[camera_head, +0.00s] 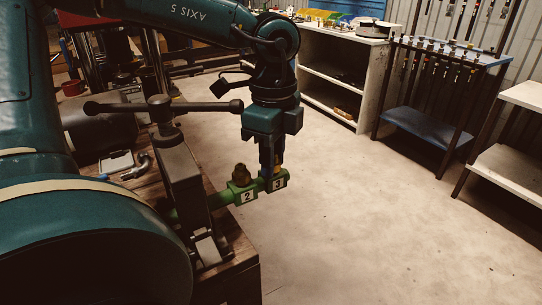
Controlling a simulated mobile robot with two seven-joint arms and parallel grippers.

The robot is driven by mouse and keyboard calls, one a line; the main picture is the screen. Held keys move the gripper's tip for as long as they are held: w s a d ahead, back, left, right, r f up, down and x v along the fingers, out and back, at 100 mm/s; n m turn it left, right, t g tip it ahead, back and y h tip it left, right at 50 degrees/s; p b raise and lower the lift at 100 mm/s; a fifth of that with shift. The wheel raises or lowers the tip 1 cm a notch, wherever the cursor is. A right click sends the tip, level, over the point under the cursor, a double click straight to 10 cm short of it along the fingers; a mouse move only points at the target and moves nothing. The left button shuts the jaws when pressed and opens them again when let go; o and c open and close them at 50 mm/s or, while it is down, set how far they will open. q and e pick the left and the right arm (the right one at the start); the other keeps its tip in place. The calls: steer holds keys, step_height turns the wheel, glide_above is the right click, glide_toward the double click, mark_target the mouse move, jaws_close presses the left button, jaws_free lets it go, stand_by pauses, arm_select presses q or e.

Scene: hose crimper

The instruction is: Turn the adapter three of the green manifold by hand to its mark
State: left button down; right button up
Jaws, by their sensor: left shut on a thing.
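The green manifold (221,199) sticks out to the right from a dark vise (180,180) on the wooden bench. Its number plates 2 (247,197) and 3 (278,185) face me. A brass adapter (241,174) stands up at port 2. My left gripper (271,172) points down over port 3 and is shut on adapter three (280,170), of which only a little brass shows beside the fingers. The mark for adapter three cannot be made out. My right gripper is not in view.
Metal fittings (135,168) lie on the bench (245,262). A white shelf (340,70) and a blue rack (430,125) stand further back. The floor to the right is clear.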

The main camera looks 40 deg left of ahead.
arm_select(q)
steer(key=n, duration=0.8)
steer(key=shift+n, duration=0.3)
steer(key=c, duration=1.3)
jaws_free()
steer(key=shift+c, duration=0.2)
steer(key=shift+r+p, duration=1.25)
steer(key=shift+r, duration=1.35)
